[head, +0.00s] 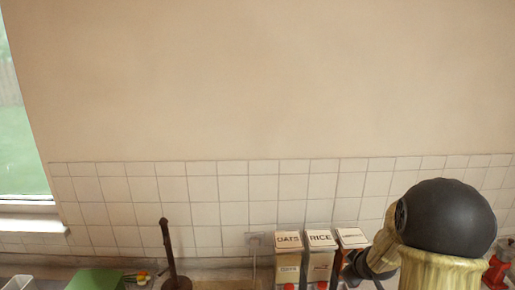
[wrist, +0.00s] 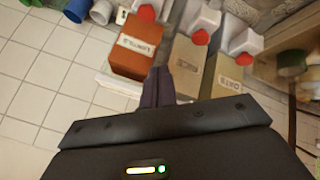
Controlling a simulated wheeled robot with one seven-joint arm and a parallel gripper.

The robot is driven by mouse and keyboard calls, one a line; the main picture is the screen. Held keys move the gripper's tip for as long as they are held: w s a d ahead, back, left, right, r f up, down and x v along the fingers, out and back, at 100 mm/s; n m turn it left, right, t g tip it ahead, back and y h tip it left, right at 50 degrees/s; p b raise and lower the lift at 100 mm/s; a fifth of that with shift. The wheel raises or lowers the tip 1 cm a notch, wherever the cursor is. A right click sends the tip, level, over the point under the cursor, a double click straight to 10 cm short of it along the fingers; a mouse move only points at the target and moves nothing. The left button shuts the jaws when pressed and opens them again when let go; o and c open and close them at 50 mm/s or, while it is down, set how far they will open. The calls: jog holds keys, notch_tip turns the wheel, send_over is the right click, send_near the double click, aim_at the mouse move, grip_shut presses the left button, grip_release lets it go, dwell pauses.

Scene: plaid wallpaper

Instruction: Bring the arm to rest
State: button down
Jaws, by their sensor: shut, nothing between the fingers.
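My arm shows at the lower right of the head view, with a round black joint (head: 446,218) and pale yellowish links. It is bent in front of the tiled wall, close to the labelled containers. My gripper (wrist: 158,84) shows in the wrist view as two dark fingers held together, with nothing between them. The fingertips appear in front of an orange-red box (wrist: 135,47) with a label that seems to read lentils. I cannot tell whether they touch it. In the head view the fingers are not clearly visible.
White-topped containers labelled oats (head: 288,241) and rice (head: 319,241) stand against the tiled wall. A dark upright stick (head: 168,250), a green item (head: 95,280) and a red object (head: 497,268) stand along the bottom edge. A window (head: 25,120) is at left. The wall above is bare.

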jog(key=s+a+m+g+b, duration=0.1)
jog(key=s+a+m+g, duration=0.1)
jog(key=s+a, duration=0.4)
jog(key=s+a+m+g+b, duration=0.1)
jog(key=s+a+m+g, duration=0.2)
jog(key=s, duration=1.2)
jog(key=a+m, duration=0.2)
jog(key=a, duration=0.2)
jog(key=shift+s+f+y, duration=0.15)
jog(key=shift+f+y, duration=0.15)
